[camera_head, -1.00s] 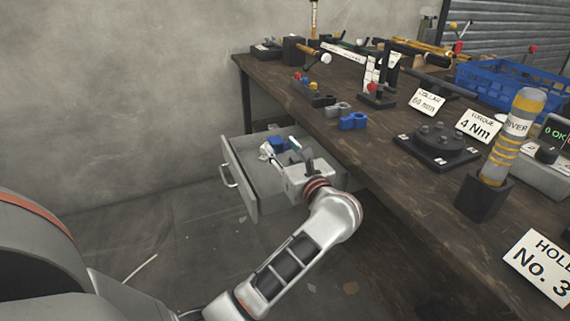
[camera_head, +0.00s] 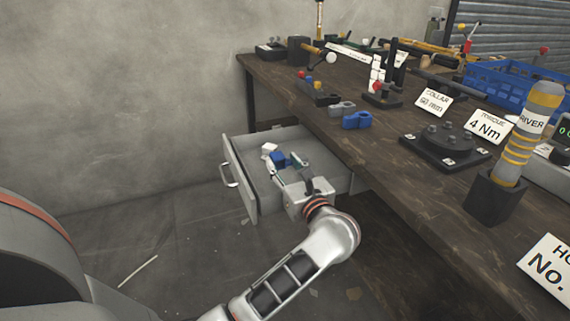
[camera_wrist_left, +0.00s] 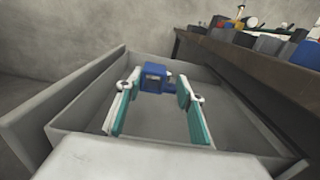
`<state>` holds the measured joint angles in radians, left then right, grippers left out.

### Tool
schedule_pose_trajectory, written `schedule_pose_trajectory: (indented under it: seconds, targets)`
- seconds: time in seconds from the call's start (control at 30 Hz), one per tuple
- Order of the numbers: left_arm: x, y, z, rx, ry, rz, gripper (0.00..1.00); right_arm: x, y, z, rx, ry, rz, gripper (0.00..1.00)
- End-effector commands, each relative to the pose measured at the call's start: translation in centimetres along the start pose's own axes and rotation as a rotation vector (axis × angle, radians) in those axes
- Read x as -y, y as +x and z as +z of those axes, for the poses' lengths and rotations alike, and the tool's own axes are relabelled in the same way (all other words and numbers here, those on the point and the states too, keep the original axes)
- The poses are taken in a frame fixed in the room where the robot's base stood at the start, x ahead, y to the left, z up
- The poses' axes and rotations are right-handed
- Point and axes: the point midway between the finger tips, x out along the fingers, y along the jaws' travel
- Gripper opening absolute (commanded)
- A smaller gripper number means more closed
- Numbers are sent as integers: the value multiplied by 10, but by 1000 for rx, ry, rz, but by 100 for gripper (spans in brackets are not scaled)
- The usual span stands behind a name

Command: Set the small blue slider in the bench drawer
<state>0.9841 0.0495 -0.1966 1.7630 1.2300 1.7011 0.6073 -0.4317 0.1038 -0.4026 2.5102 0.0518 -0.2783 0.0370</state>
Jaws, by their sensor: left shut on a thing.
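The small blue slider (camera_head: 278,159) is inside the open bench drawer (camera_head: 240,180), between the fingertips of my left gripper (camera_head: 284,166). The left gripper is shut on it and reaches in over the drawer's front right part. In the left wrist view the blue slider (camera_wrist_left: 154,78) sits between the teal-padded fingers (camera_wrist_left: 156,92), with the drawer walls (camera_wrist_left: 85,90) around them. I cannot tell whether the slider touches the drawer floor. My right gripper is not in view.
On the bench (camera_head: 330,140) above the drawer lie another blue slider (camera_head: 357,120), a grey one (camera_head: 341,108) and a dark one (camera_head: 318,98). A black flanged fixture (camera_head: 443,142) and a driver in its holder (camera_head: 490,195) stand to the right. The drawer's left part is free.

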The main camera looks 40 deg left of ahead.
Motion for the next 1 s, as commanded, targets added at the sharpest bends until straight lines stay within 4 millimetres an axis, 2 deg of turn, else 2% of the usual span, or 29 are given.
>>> schedule_pose_trajectory:
  seconds: [0.03, 0.07, 0.1, 0.37, 0.53, 1.0]
  targets:
    - [0, 0, -2, -4, 1, 0, 20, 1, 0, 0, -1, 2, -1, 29]
    - [0, 0, -2, -4, 1, 0, 45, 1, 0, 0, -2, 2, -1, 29]
    - [0, 0, -2, -5, 1, 0, 54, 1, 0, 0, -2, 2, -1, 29]
    - [0, 0, -3, -6, 2, 0, 54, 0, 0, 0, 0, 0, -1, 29]
    - [0, 0, 14, -3, -4, 0, 54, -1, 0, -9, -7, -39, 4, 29]
    - [1, -93, 13, -6, -2, -2, 54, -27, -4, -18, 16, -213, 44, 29]
